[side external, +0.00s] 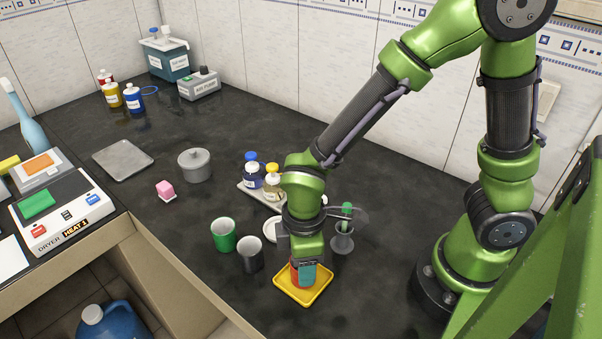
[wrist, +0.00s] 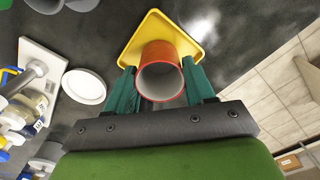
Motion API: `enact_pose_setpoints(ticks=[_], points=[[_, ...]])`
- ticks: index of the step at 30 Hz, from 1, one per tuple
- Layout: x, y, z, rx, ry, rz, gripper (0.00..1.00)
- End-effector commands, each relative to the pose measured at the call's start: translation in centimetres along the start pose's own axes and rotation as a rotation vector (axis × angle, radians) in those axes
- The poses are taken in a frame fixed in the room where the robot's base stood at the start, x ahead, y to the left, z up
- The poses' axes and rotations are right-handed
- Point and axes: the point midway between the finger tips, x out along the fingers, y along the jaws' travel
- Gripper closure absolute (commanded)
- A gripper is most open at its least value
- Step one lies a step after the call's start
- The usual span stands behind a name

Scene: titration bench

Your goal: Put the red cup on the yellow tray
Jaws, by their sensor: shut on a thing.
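The red cup (wrist: 160,53) is between the two teal fingers of my gripper (wrist: 163,88), which is shut on it. Its open mouth faces the wrist camera. In the side external view the red cup (side external: 296,274) shows partly behind my gripper (side external: 303,272), over the yellow tray (side external: 318,293). In the wrist view the yellow tray (wrist: 191,31) lies behind the cup's base. I cannot tell whether the cup touches the tray or hangs just above it.
A green cup (side external: 223,236) and a dark grey cup (side external: 250,256) stand left of the tray. A white dish (side external: 271,229) lies just behind it. A grey cylinder (side external: 343,240) with a green-topped item stands to the right. The bench's front edge is close to the tray.

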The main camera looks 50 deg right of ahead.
Motion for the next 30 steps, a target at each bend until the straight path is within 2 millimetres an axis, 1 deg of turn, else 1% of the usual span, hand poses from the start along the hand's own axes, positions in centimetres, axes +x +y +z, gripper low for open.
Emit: enact_pose_setpoints(ticks=[21,22,27,30], points=[[0.4,0.01,0.0,0.0,0.0,0.0,0.66],[0.4,0.01,0.0,0.0,0.0,0.0,0.42],[0.39,0.01,0.0,0.0,0.0,0.0,0.17],[0.39,0.01,0.0,0.0,0.0,0.0,0.17]])
